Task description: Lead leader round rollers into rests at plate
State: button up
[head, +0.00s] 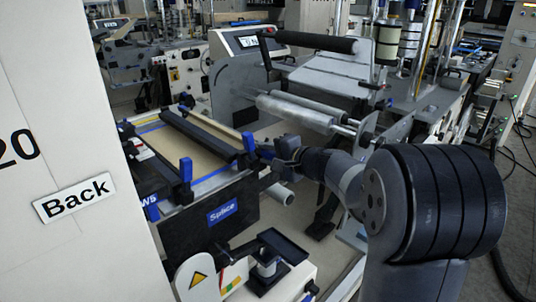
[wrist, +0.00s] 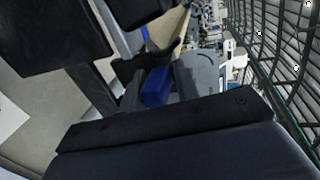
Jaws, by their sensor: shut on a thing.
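The brown kraft leader (head: 190,146) lies on the splice table, whose dark front plate has a blue "Splice" label (head: 222,212). A dark bar (head: 200,134) crosses the sheet. Blue blocks stand at the table's edge, one in front (head: 186,169). My gripper (head: 268,153) is at the table's right end, shut on a blue piece (wrist: 156,87) that shows between its fingers in the wrist view. Whether this piece is joined to the leader is hidden. A silver roller (head: 295,113) and a black roller (head: 310,41) are behind, with no paper seen round them.
A grey side plate (head: 237,100) stands behind the table, with a display (head: 247,42) above. A small black tray (head: 285,247) is in front.

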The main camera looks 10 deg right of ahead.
jog(key=shift+f, duration=0.1)
grip_shut()
jog(key=shift+r+p, duration=1.5)
jog(key=shift+r, duration=1)
jog(key=shift+f, duration=0.1)
jog(key=shift+f+b, duration=0.1)
jog(key=shift+b, duration=0.3)
jog(key=shift+t+y+b, duration=0.3)
jog(key=shift+t+b, duration=0.2)
jog(key=shift+b, duration=1.75)
jog(key=shift+r, duration=0.25)
